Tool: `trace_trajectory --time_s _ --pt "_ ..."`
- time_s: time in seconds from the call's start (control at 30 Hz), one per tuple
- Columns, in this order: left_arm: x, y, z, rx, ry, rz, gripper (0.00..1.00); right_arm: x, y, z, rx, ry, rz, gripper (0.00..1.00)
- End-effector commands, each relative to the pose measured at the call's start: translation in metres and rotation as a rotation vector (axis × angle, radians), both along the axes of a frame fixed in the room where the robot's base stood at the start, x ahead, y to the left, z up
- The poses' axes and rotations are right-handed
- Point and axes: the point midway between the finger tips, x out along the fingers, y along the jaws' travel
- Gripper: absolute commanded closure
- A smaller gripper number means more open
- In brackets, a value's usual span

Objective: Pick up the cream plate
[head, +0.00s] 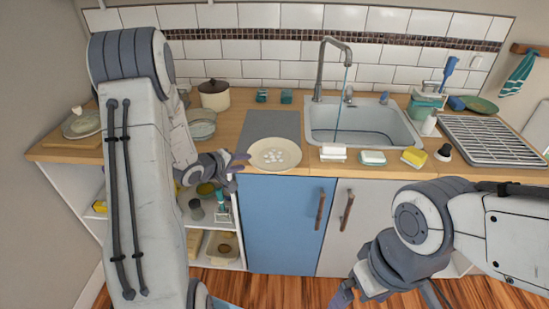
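The cream plate (289,158) lies near the counter's front edge, left of the sink, with several small white pieces on it. It overlaps the front of a grey board. My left gripper (241,163) is just left of the plate, at about the counter's front edge. Its fingers look apart, with nothing between them, and their tips point toward the plate's left rim. I cannot tell whether they touch it. My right gripper (358,296) hangs low in front of the cabinets, far from the plate. Its fingers are partly hidden and their opening is unclear.
The grey board (271,123) lies behind the plate. The sink (362,122) with running water is to the right. A sponge block (333,152) and a soap dish (372,158) stand along the front edge. A lidded pot (214,96) and bowl (202,125) stand at left.

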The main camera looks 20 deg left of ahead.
Motion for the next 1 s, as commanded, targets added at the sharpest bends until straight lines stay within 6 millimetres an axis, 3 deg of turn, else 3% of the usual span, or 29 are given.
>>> trace_trajectory --time_s 0.3,0.57,0.7,1.0 --pt "0.032 -0.010 -0.028 0.001 0.000 -0.002 0.61 0.000 0.000 0.003 0.000 0.000 0.000 0.00" --pt "0.034 -0.010 -0.029 0.001 0.001 0.000 0.61 0.000 0.000 0.003 0.000 0.000 0.000 0.00" --pt "0.034 -0.010 -0.029 0.001 0.001 0.000 1.00 0.000 0.000 0.003 0.000 0.000 0.000 0.00" --pt "0.034 -0.010 -0.029 0.002 0.001 -0.001 1.00 0.000 0.000 0.003 0.000 0.000 0.000 0.00"
